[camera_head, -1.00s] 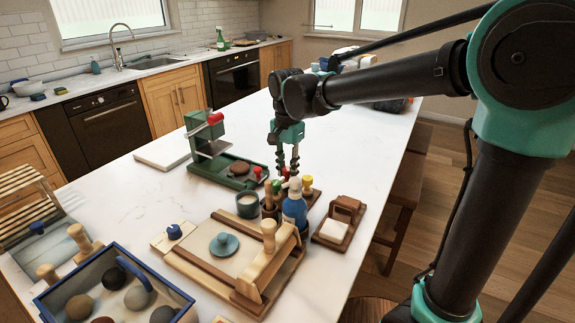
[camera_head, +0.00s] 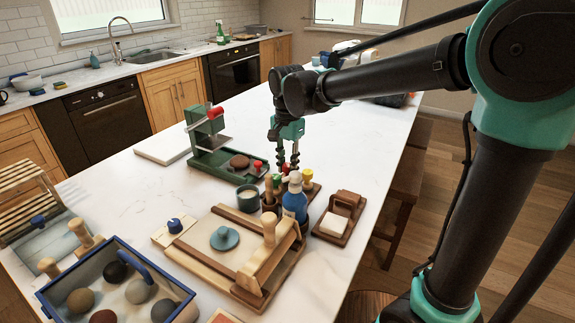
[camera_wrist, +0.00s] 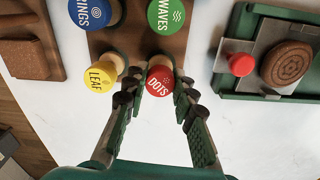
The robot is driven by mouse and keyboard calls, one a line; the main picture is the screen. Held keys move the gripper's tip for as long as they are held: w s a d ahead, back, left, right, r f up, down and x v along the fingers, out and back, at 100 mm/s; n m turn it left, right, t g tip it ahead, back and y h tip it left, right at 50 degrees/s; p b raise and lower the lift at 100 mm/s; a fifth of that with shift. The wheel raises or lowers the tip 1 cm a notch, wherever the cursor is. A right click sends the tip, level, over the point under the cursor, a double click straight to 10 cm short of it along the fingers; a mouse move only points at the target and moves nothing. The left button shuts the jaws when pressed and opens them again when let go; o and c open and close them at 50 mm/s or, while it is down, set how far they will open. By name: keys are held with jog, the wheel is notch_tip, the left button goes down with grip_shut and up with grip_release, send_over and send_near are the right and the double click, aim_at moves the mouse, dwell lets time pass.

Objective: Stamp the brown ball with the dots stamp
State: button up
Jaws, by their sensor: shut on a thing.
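The dots stamp, with a red top labelled DOTS (camera_wrist: 160,80), stands in its wooden rack (camera_wrist: 140,42) in the wrist view. My gripper (camera_wrist: 155,98) is shut on it, a finger on each side; in the head view my gripper (camera_head: 288,168) is at the rack, behind the blue bottle. A flattened brown clay disc with ring marks (camera_wrist: 286,63) lies on the plate of the green press at the right; it also shows in the head view (camera_head: 240,161). Round balls, including a brown ball (camera_head: 80,300) and a reddish-brown ball (camera_head: 103,316), lie in the blue-rimmed crate (camera_head: 186,290).
Yellow LEAF (camera_wrist: 100,78), blue RINGS (camera_wrist: 94,12) and green WAVES (camera_wrist: 166,14) stamps stand close by. The green press (camera_head: 203,133), a blue bottle (camera_head: 295,203) and a tool pot (camera_head: 268,207) crowd the area.

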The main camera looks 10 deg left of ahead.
jog(key=o, duration=1.1)
jog(key=shift+o, duration=0.2)
